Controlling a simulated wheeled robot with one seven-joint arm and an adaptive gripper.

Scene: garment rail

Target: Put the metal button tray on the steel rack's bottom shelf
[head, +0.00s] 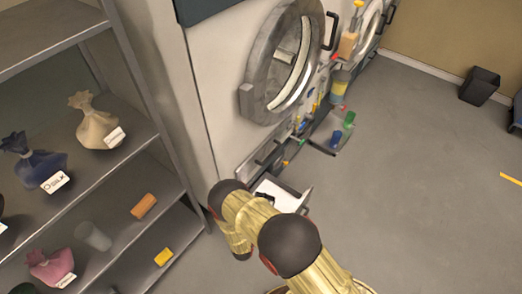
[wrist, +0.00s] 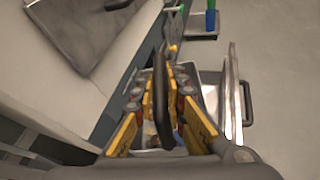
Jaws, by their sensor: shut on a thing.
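My gripper's yellow-sided fingers are shut on a dark upright strip, which looks like a handle of the tray. Small contents, one bluish, show between the fingers, but I cannot make them out. In the head view the tray (head: 281,194) shows just past my arm, low by the machine front; my gripper is hidden there. The steel rack (head: 165,150) stands at the left; its bottom shelf (head: 183,232) holds a yellow block (head: 163,257).
The shelf above holds an orange block (head: 144,205), a grey cup (head: 93,236) and a pink bag (head: 51,268). Washing machines (head: 220,85) line the wall. Another tray (head: 325,140) with bottles stands beyond. The floor (head: 420,170) at right is mostly clear.

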